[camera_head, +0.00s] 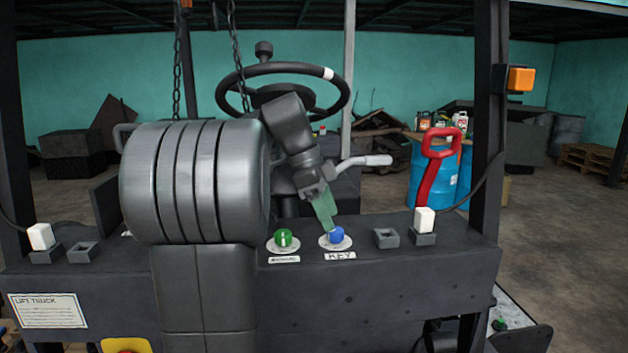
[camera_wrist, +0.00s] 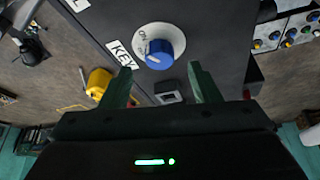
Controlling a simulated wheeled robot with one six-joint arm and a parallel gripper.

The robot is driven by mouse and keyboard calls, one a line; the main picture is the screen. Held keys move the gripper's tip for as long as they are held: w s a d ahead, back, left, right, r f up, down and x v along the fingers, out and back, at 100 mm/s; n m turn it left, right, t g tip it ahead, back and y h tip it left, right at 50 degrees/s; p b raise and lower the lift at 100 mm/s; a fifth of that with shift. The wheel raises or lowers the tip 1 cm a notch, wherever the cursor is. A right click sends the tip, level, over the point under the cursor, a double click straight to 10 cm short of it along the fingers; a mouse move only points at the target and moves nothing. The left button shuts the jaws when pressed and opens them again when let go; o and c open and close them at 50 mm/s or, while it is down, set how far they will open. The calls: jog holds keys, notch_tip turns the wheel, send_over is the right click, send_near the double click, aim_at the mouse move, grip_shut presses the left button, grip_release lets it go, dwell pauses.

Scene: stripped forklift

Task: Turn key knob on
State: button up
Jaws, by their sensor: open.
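The blue key knob (camera_wrist: 160,54) sits on a round white dial on the dark panel, beside a KEY label (camera_wrist: 122,54). A pale mark shows on the knob's left side in the wrist view; the small dial lettering is hard to read. In the head view the knob (camera_head: 336,235) is partly behind my green fingers. My gripper (camera_head: 328,226) reaches down to the knob from above. In the wrist view my gripper (camera_wrist: 159,80) is open, with its two fingers apart and the knob beyond the gap between them. I cannot tell whether a finger touches it.
A green knob (camera_head: 284,239) is left of the key knob. An empty grey square socket (camera_head: 386,238) and a white-capped switch (camera_head: 424,222) are to the right. A steering wheel (camera_head: 283,90) and a pale-tipped lever (camera_head: 365,162) stand behind. A red handle (camera_head: 440,165) rises further right.

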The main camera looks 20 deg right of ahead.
aim_at(336, 229)
jog(key=v, duration=1)
jog(key=shift+r+p, duration=0.25)
jog(key=shift+p, duration=0.05)
jog(key=shift+f, duration=0.1)
jog(key=x, duration=1.3)
jog(key=shift+d+f, duration=0.1)
jog(key=shift+f, duration=0.25)
jog(key=shift+r, duration=0.15)
